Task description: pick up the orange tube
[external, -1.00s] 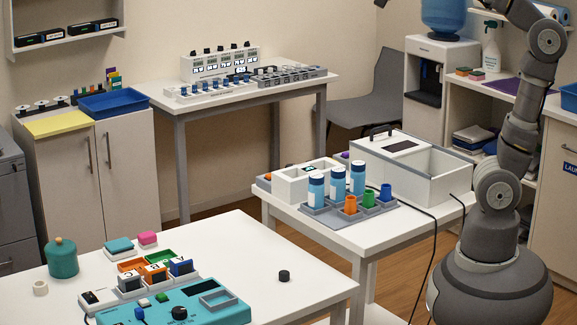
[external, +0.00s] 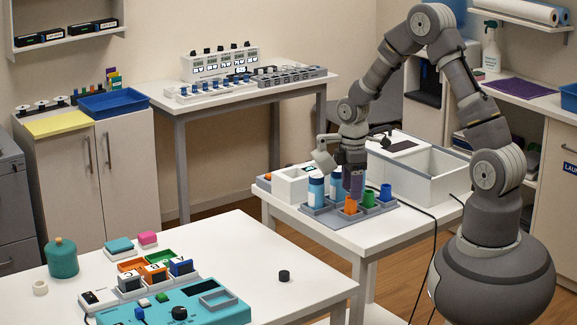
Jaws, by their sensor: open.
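The orange tube (external: 350,205) stands upright in the front part of the grey rack (external: 322,217) on the right table. My gripper (external: 353,192) points down from above and is at the top of the orange tube. It is open; the fingers overlap the tube's upper part in this view, and I cannot tell whether they touch it. A green tube (external: 369,200) and a blue tube (external: 386,193) stand to the right in the same rack. Blue-and-white bottles (external: 316,191) stand behind and to the left, one largely hidden by my gripper.
A white box with an open compartment (external: 436,170) stands behind the rack on the right table (external: 385,235). A white block (external: 291,186) is at the back left. A black cable (external: 437,240) hangs off the right side. The front table (external: 270,250) has clear room at its right.

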